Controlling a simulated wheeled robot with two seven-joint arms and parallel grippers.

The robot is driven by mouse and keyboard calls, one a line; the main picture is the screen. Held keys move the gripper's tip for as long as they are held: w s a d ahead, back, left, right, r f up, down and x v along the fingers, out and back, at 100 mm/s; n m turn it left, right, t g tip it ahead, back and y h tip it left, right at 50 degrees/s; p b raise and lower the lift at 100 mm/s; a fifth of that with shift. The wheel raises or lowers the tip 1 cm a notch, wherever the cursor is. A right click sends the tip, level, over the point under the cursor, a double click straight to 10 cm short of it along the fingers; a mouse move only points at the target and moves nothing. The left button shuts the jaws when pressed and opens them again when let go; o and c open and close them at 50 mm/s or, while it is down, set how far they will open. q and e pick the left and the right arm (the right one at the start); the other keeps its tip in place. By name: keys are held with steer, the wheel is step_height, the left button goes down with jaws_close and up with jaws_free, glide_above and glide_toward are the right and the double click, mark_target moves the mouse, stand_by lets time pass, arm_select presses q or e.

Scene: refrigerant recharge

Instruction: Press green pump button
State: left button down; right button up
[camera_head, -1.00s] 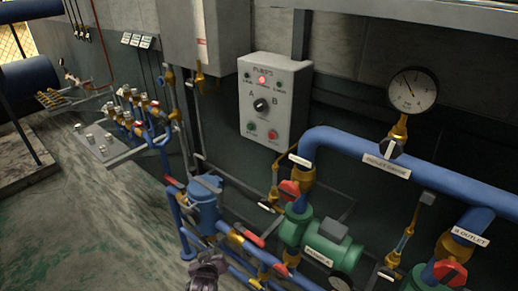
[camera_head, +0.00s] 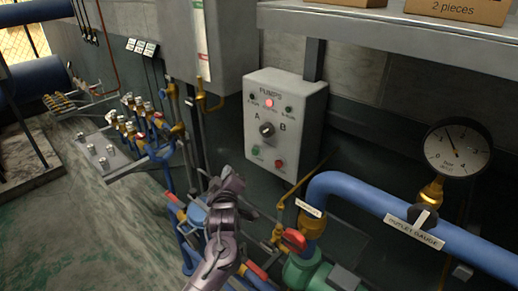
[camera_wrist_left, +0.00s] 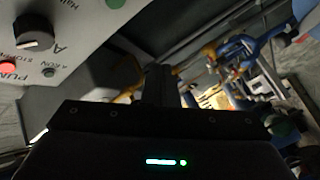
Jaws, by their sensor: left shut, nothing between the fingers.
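The grey pump control box (camera_head: 286,120) hangs on the wall in the middle of the head view. Its green pump button (camera_head: 256,150) is at the lower left of the face, beside a red button (camera_head: 278,163). A black selector knob (camera_head: 267,129) and a lit red lamp (camera_head: 269,102) sit above. My left gripper (camera_head: 232,177) is shut and empty, below and left of the green button in the picture, apparently apart from it. In the left wrist view the box face fills the upper left, with the green button (camera_wrist_left: 115,3) at the top edge. My right gripper is not visible.
A large blue pipe (camera_head: 400,208) with a round gauge (camera_head: 457,148) runs at right. A green pump (camera_head: 305,272) and valves lie below. A grey cabinet (camera_head: 205,45) hangs left of the box. A shelf with cardboard boxes (camera_head: 455,8) overhangs the upper right.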

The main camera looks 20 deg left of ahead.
mark_target(256, 151)
arm_select(q)
steer(key=shift+s+r, duration=0.1)
steer(key=w+d+b, duration=0.3)
steer(key=w+b, duration=0.1)
steer(key=w, duration=0.4)
steer(key=shift+w, duration=0.2)
stand_by(0.3)
steer(key=shift+w, duration=0.1)
stand_by(1.8)
steer(key=shift+w+d, duration=0.15)
steer(key=shift+w, duration=0.15)
